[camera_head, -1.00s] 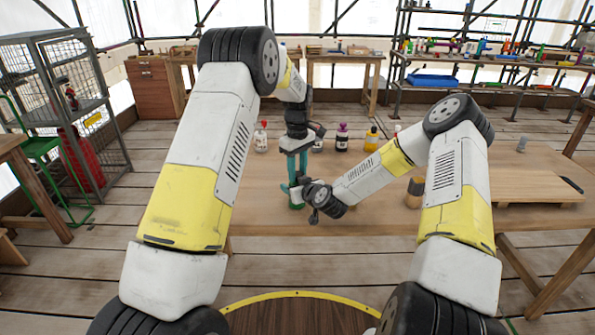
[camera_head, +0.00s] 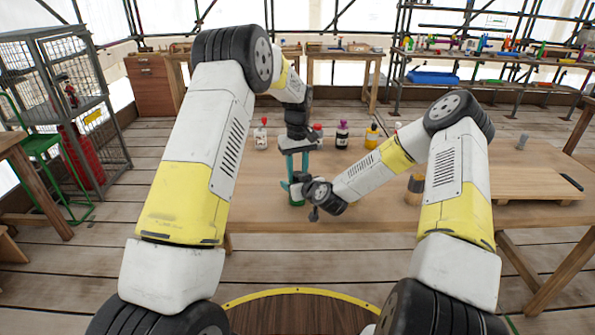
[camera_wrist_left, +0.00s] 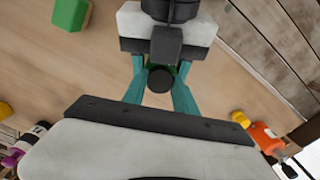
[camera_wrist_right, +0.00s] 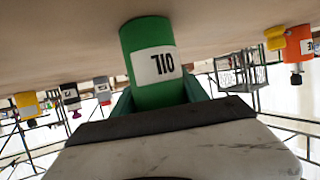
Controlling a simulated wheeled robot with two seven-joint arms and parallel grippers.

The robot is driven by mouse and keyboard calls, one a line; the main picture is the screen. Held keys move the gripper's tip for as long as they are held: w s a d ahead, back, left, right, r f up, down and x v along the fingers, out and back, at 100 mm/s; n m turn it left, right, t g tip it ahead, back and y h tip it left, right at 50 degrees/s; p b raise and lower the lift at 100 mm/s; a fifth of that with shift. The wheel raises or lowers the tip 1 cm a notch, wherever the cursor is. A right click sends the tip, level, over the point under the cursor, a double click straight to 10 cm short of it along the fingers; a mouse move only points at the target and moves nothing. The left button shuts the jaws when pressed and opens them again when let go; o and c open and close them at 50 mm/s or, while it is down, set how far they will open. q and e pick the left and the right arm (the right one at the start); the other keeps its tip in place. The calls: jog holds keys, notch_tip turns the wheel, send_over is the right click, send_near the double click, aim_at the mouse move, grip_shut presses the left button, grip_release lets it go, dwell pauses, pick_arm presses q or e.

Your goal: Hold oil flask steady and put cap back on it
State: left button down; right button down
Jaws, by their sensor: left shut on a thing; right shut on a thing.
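The green oil flask (camera_wrist_right: 155,60) has a white OIL label. It shows in the head view (camera_head: 296,203) near the table's front edge. My right gripper (camera_wrist_right: 160,97) is shut around the flask from the side. My left gripper (camera_head: 295,165) points down from above the flask. In the left wrist view its teal fingers (camera_wrist_left: 160,84) are shut on a small dark cap (camera_wrist_left: 160,78). A bit of green shows just behind the cap. The cap is over the flask's top; I cannot tell if they touch. The flask's neck is hidden.
A brown jar (camera_head: 414,190) is right of my right gripper. A wooden board (camera_head: 525,186) lies at the right.

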pick_arm(q)
jog(key=m, duration=0.5)
jog(key=c, duration=1)
grip_release()
jog(key=shift+o, duration=0.2)
jog(key=shift+r, duration=0.1)
jog(key=shift+r, duration=2.2)
jog(key=shift+c, duration=0.5)
